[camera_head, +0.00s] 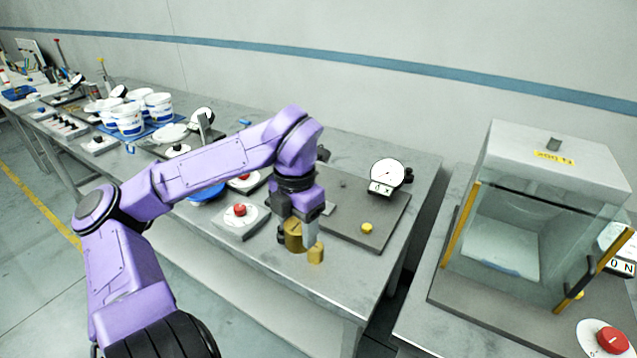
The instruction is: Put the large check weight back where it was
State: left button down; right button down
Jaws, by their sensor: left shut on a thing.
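My left gripper (300,232) reaches down near the front edge of the middle table (345,279). It is shut on a brass-coloured cylinder (293,238), which looks like the large check weight. The fingers partly hide it, and I cannot tell whether its base touches the tabletop. A yellow-gold block-like piece (315,253) shows at the lower right of the fingers; I cannot tell whether it is a fingertip or a separate piece. A small yellow weight-like piece (367,228) sits on the dark grey plate (342,222) behind. My right gripper is not in view.
A round dial (387,174) stands at the plate's back right. Red-button boxes (240,216) are left of the gripper. White tubs (127,119) stand farther left. A glass-fronted cabinet (503,248) is on the right table, across a gap. The tabletop's front right corner is clear.

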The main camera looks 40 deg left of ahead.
pick_arm(q)
jog(key=shift+w+d, duration=0.25)
jog(key=w+d+f, duration=0.2)
jog(key=w+f, duration=0.1)
jog(key=w+d+f, duration=0.2)
jog(key=w, duration=0.1)
jog(key=w+d+f+b, duration=0.1)
jog(key=w+d+f, duration=0.1)
jog(key=w+f, duration=0.1)
jog(key=shift+w+d+f, duration=0.15)
jog(key=shift+d+f, duration=0.15)
jog(key=shift+d, duration=0.05)
jog(key=shift+w+d+f, duration=0.15)
jog(key=shift+f, duration=0.15)
notch_tip(320, 180, down, 3)
jog(key=shift+d, duration=0.15)
jog(key=shift+w+f, duration=0.1)
jog(key=shift+f, duration=0.1)
